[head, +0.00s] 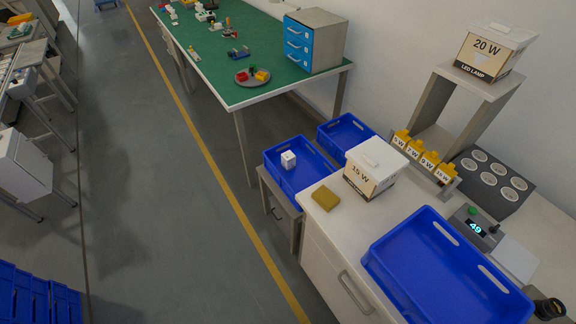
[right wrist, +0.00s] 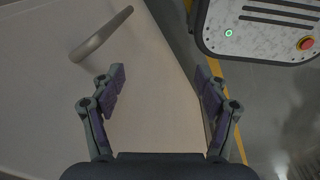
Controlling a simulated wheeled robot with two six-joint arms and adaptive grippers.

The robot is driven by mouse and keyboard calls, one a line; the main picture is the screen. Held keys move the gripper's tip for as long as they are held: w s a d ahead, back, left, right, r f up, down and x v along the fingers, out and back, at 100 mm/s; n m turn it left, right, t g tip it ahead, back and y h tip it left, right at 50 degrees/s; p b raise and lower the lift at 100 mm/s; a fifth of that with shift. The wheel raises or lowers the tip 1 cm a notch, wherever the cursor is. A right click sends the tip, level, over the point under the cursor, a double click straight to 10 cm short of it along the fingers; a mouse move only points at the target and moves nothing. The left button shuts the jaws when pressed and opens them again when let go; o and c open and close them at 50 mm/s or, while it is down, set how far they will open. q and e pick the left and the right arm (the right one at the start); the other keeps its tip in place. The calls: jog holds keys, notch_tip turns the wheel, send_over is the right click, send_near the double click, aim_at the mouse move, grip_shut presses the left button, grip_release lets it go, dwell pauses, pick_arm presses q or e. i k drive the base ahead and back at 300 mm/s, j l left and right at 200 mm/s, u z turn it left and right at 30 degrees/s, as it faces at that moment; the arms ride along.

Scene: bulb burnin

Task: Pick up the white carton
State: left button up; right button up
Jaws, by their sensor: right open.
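A small white carton (head: 288,159) sits in a blue crate (head: 316,180) on a low grey stand, left of the white workbench in the head view. It looks upright, and its base is partly hidden by the crate. My right gripper (right wrist: 160,80) shows only in the right wrist view. Its two fingers are wide apart with nothing between them, in front of a pale cabinet face with a handle (right wrist: 101,37). The carton is not in that wrist view. My left gripper is in neither view.
A second blue crate (head: 346,132) stands behind the first. The workbench holds a 15 W lamp box (head: 368,178), a yellow-brown block (head: 325,197), a large blue tray (head: 392,281) and yellow bulb holders (head: 413,148). A green-topped table (head: 215,62) stands beyond.

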aim_at(288, 160)
jog(key=i+j+z, duration=0.1)
jog(key=j+z, duration=0.15)
jog(key=j, duration=0.55)
jog(key=i+j+z, duration=0.1)
jog(key=j, duration=0.25)
jog(key=i+j+z, duration=0.1)
jog(key=i+j, duration=0.2)
jog(key=i+j+z, duration=0.1)
jog(key=j, duration=0.3)
jog(key=i+j+z, duration=0.1)
jog(key=i+j, duration=0.2)
jog(key=i+j+z, duration=0.1)
jog(key=j, duration=0.4)
